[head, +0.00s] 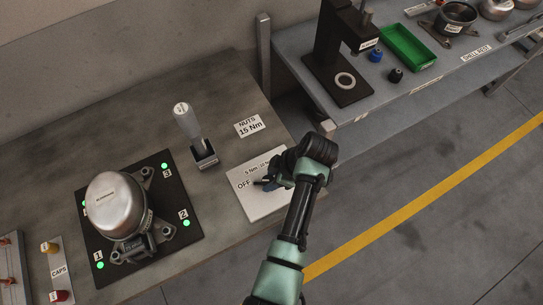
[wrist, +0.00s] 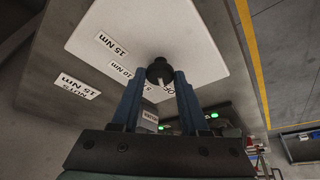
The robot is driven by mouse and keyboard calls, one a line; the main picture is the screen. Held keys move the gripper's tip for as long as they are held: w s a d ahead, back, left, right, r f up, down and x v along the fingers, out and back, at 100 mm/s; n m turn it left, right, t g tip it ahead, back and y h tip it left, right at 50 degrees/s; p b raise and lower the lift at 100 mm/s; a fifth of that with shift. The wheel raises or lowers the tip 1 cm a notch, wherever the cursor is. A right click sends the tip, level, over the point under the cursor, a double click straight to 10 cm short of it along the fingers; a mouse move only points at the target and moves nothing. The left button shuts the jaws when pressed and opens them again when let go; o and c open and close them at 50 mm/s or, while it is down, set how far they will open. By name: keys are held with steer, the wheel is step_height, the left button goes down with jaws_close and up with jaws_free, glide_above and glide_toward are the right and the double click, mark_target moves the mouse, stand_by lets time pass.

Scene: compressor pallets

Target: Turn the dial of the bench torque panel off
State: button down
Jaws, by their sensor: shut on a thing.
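The bench torque panel (head: 260,205) is a white plate on the bench, partly covered by my arm in the head view. Its OFF label (head: 244,184) shows at the left and small Nm labels along its top. In the wrist view the panel (wrist: 195,35) fills the upper middle. Its dial (wrist: 159,70) is a round black knob with a pale mark on its lower side; I cannot tell the exact setting. My gripper (wrist: 158,82) has its two blue fingers on either side of the dial, shut on it. In the head view my gripper (head: 268,184) hides the dial.
A silver compressor (head: 116,205) stands on a black plate with green lights at the left. A grey-handled tool (head: 188,125) stands upright in a holder behind the panel. A NUTS 15 Nm label (head: 249,125) lies nearby. A second bench holds a black press (head: 335,60) and green tray (head: 408,47).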

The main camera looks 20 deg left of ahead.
steer(key=shift+c, duration=2.1)
jaws_free()
steer(key=v, duration=1.3)
steer(key=shift+b, duration=0.45)
